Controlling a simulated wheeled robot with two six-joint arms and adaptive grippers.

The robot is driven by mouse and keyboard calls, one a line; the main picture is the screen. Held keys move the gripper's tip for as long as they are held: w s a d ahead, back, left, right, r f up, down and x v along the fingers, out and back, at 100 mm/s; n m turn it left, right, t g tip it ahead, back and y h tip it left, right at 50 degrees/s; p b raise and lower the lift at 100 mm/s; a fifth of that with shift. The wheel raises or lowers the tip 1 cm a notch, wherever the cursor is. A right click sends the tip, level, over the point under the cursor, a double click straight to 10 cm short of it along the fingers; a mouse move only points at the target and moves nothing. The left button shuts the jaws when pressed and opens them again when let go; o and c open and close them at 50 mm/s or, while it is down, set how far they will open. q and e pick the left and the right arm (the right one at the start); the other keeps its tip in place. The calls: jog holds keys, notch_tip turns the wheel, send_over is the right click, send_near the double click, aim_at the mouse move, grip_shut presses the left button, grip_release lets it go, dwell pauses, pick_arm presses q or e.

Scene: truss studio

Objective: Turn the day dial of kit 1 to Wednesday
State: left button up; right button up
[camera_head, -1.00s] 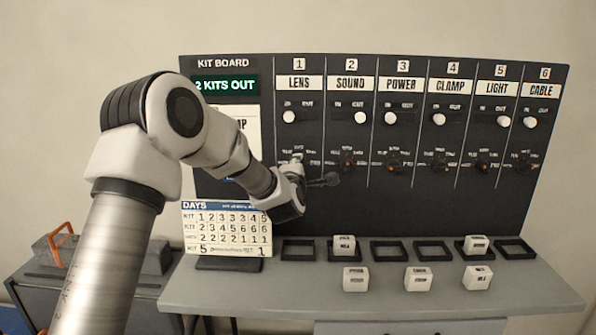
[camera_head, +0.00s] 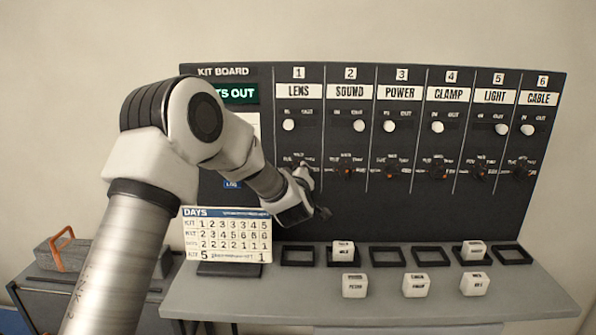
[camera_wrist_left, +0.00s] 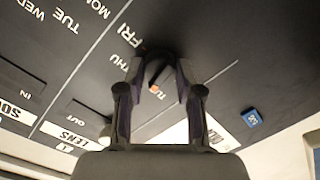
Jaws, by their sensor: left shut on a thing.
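The kit board (camera_head: 440,215) stands upright behind the bench, with the LENS column, number 1, at its left. My left gripper (camera_head: 302,176) is at the day dial of kit 1, below the LENS slider (camera_head: 289,125). The gripper hides most of that dial in the head view. In the left wrist view the dark dial (camera_wrist_left: 154,66) sits between the fingertips of my left gripper (camera_wrist_left: 156,72), which is shut on it. An orange mark shows there. THU and FRI labels are beside it. My right gripper is not in view.
Several other day dials, such as the SOUND dial (camera_head: 347,172), are in a row to the right. A DAYS card (camera_head: 227,235) stands on the bench (camera_head: 250,296). Black trays and white cubes (camera_head: 354,285) are on it. My left arm covers part of the display.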

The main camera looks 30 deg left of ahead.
pick_arm(q)
jog(key=shift+w+r+m+y+p, duration=0.1)
jog(key=shift+r+m+y+p, duration=0.25)
jog(key=shift+m, duration=0.55)
jog(key=o, duration=1.2)
jog(key=shift+c, duration=0.2)
jog(key=shift+w+f, duration=0.1)
jog(key=shift+f, duration=0.15)
jog(key=v, duration=1.2)
jog(key=shift+r, duration=0.2)
